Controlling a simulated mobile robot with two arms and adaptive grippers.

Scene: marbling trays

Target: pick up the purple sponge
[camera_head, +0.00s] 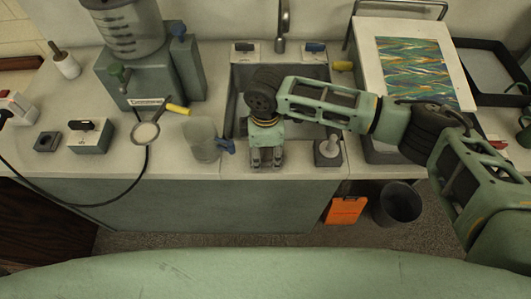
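I cannot make out a purple sponge anywhere in the head view. My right arm reaches in from the right across the sink (233,107). My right gripper (266,159) points down at the front edge of the sink. Its fingertips are small and dark here, and I cannot tell whether they are open or shut, or whether anything is between them. The arm and wrist hide much of the basin. My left gripper is not in view.
A frosted jug (201,139) stands left of the gripper, and a small grey block with a knob (327,153) stands right of it. A magnifier (145,133) and a switch box (90,136) lie further left. A marbled sheet (415,70) lies at the back right.

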